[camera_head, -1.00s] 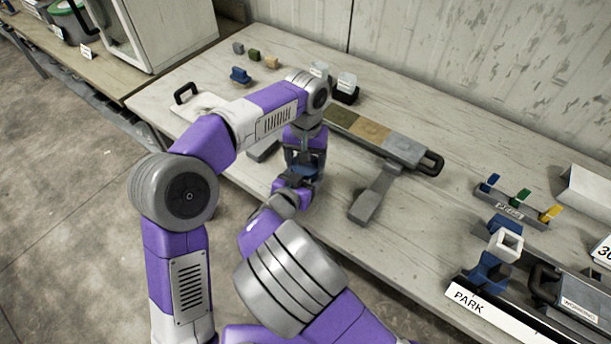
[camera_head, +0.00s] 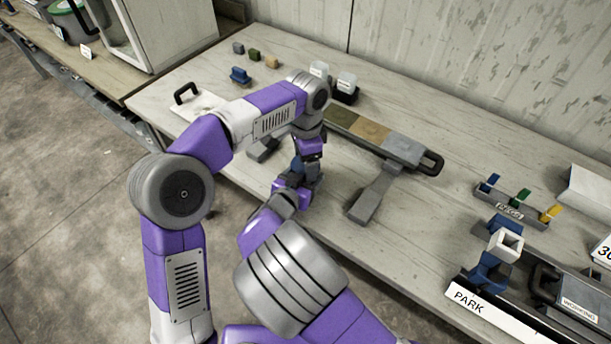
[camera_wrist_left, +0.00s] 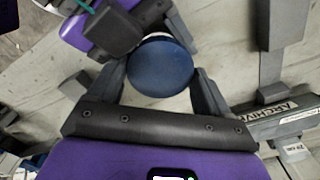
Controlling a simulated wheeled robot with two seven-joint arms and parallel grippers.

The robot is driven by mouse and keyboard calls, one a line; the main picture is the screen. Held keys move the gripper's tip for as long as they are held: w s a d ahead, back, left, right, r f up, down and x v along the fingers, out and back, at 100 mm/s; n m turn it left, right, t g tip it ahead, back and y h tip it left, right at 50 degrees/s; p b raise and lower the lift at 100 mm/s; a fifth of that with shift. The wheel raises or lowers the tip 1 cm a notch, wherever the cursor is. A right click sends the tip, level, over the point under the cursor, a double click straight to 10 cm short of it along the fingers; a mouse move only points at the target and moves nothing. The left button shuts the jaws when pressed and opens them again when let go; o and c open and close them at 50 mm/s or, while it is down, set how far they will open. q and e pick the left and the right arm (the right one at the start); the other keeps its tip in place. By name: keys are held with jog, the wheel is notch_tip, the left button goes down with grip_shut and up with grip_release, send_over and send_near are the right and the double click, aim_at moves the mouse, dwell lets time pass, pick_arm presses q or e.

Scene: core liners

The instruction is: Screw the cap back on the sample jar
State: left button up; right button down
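A round dark blue cap (camera_wrist_left: 160,67) shows from above in the left wrist view, between the fingers of my left gripper (camera_wrist_left: 160,78), which press against its sides. The jar body is almost wholly hidden under the cap; a thin pale edge shows at the cap's far side. My right gripper (camera_head: 297,187) is close below the left one (camera_head: 306,165) in the head view, its fingers around the jar under the cap. Its dark finger housing also shows beside the cap in the left wrist view (camera_wrist_left: 108,32). Thread contact is hidden.
A long core tray (camera_head: 405,149) with coloured sections lies on the bench (camera_head: 300,65) behind my grippers. A grey support (camera_head: 372,197) stands to their right.

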pick_arm(q)
jog(key=o, duration=0.3)
jog(key=shift+s, duration=0.15)
jog(key=shift+r, duration=2.25)
jog(key=shift+c, duration=0.2)
